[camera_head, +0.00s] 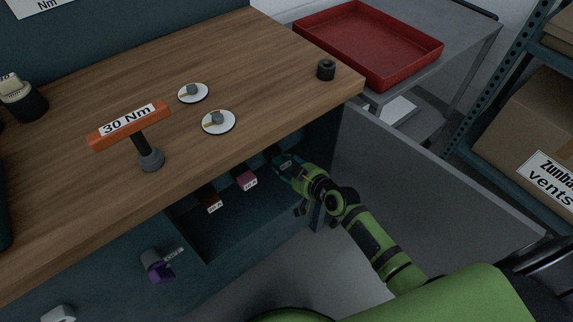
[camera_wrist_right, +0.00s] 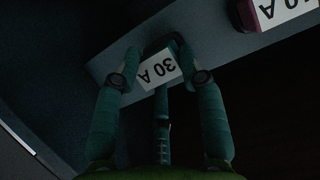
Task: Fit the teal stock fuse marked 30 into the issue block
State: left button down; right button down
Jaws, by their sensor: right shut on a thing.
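The teal fuse with a white label reading 30 A (camera_wrist_right: 158,70) shows in the wrist view, on a grey-blue ledge. My right gripper (camera_wrist_right: 160,80) is shut on it, one finger on each side of the label. In the head view my right gripper (camera_head: 287,166) reaches into the open compartment under the bench top and largely hides that fuse. A pink fuse (camera_head: 245,180) and a dark red fuse (camera_head: 213,203) stand on the same ledge, to its left. I cannot make out the issue block for certain. My left gripper is not in view.
The wooden bench top (camera_head: 70,215) overhangs the compartment. An orange 30 Nm tool (camera_head: 128,124), two white discs (camera_head: 229,127) and a small black cup (camera_head: 326,70) stand on it. A grey open door panel (camera_head: 415,180) is on the right. A purple piece (camera_head: 158,267) is lower left.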

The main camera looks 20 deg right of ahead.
jog(key=shift+s+d+p, duration=0.15)
jog(key=shift+s+d, duration=0.1)
jog(key=shift+s, duration=0.4)
jog(key=shift+s+d+p, duration=0.2)
jog(key=shift+s+d, duration=0.05)
jog(key=shift+s, duration=0.45)
jog(key=shift+s+d+p, duration=0.15)
jog(key=shift+s+d, duration=0.1)
jog(key=shift+s, duration=0.4)
